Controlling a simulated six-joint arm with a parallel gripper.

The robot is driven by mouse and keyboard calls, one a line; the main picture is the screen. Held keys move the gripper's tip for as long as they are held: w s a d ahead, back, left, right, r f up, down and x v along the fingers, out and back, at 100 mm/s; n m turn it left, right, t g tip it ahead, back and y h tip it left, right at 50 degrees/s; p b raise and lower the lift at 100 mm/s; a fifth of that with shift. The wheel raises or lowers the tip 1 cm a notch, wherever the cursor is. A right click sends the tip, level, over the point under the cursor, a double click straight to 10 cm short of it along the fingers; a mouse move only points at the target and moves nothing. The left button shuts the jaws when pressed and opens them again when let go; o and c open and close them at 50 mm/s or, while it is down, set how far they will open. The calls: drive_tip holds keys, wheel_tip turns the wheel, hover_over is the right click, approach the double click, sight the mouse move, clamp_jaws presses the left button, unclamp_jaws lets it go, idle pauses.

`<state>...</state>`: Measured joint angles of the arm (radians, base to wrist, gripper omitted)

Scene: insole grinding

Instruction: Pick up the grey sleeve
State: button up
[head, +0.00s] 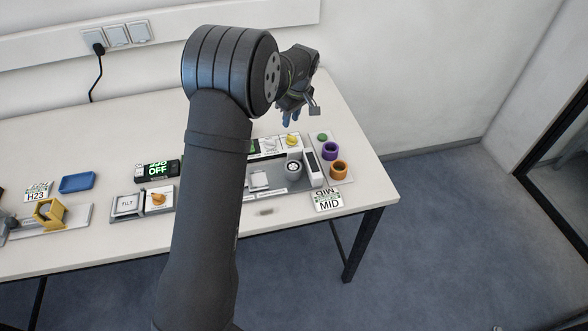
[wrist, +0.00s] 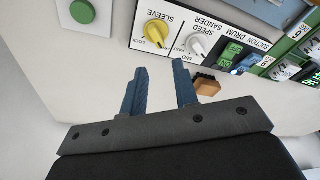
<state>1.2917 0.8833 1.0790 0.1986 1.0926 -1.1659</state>
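No part is clearly recognisable as the grey sleeve. A round grey-and-white drum part (head: 293,167) sits in the machine on the table in the head view, but I cannot tell whether a sleeve is on it. My gripper (head: 290,115) is above the back right of the table. In the wrist view its two blue fingers (wrist: 160,68) are apart with nothing between them. My arm hides part of the bench.
The panel has a yellow sleeve knob (wrist: 157,32) and a white speed knob (wrist: 197,45). A green button (wrist: 82,11) sits on a white plate. A brown block (wrist: 206,84) is beside the right finger.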

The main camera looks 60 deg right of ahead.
drive_tip(key=o, duration=1)
drive_tip(key=s+a+r+n+g+h, duration=0.25)
drive_tip(key=a+r+n, duration=0.35)
drive_tip(key=a+n, duration=0.4)
drive_tip(key=n+h, duration=0.1)
drive_tip(key=n, duration=0.6)
approach(292, 167)
drive_tip(key=shift+g, duration=0.45)
drive_tip(key=x, duration=0.4)
drive_tip(key=shift+w+d+f, duration=0.1)
drive_tip(key=shift+d+f, duration=0.1)
drive_tip(key=shift+f, duration=0.15)
drive_tip(key=shift+h, duration=0.25)
drive_tip(key=shift+w+x, duration=0.15)
drive_tip(key=shift+x, duration=1.2)
drive_tip(key=shift+w+x, duration=0.1)
drive_tip(key=shift+x, duration=1.2)
